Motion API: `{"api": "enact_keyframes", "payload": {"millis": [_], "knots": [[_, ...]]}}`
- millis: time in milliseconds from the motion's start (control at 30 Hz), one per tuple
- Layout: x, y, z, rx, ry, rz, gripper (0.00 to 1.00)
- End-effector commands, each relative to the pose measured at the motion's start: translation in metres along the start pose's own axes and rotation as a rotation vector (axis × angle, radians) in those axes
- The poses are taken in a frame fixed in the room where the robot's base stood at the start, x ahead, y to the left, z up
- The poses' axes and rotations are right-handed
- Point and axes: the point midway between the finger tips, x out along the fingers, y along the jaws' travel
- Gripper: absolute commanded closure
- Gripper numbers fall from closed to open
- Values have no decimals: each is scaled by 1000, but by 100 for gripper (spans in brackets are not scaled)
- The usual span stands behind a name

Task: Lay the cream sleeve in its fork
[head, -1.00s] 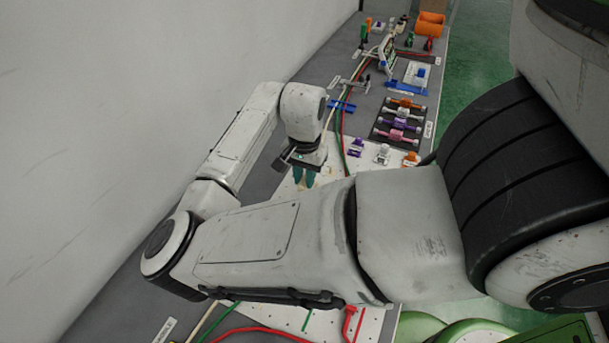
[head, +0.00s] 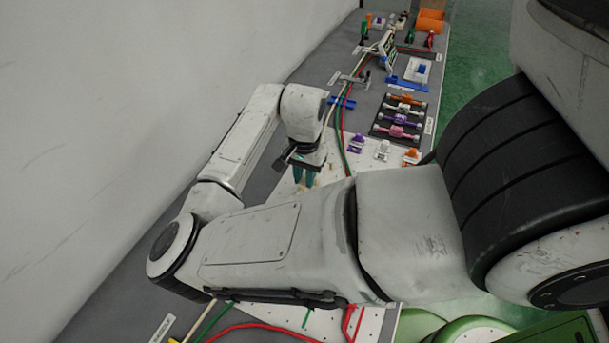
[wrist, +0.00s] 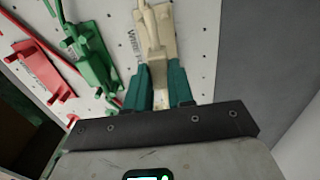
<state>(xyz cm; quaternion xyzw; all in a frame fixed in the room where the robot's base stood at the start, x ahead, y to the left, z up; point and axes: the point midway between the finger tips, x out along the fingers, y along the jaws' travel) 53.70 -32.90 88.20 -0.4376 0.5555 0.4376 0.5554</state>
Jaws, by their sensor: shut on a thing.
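In the wrist view my gripper (wrist: 160,78), with teal fingers, is shut on a cream piece, the cream sleeve (wrist: 158,70), seen between the fingertips. Just beyond the fingertips stands a cream fixture (wrist: 154,28) on the white perforated board, with an upright part at its far end. The sleeve and the fixture overlap in this view. I cannot tell whether the sleeve lies in the fork or is held over it. In the head view my gripper (head: 303,176) points down at the white board, and its fingertips are partly hidden by my arm.
Left of the cream fixture, in the wrist view, are a green fixture (wrist: 92,55) and a red fixture (wrist: 42,72). In the head view, purple, white and orange pieces stand right of the gripper, near a dark rack (head: 400,120). Red and green cables run along the bench beside the wall.

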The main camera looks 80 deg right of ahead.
Motion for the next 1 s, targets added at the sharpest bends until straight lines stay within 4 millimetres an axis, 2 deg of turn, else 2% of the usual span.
{"api": "enact_keyframes", "payload": {"millis": [500, 1000], "knots": [[14, 0, 0, -1, 0, 0, 100], [16, 0, 0, -1, 0, 1, 100]]}}
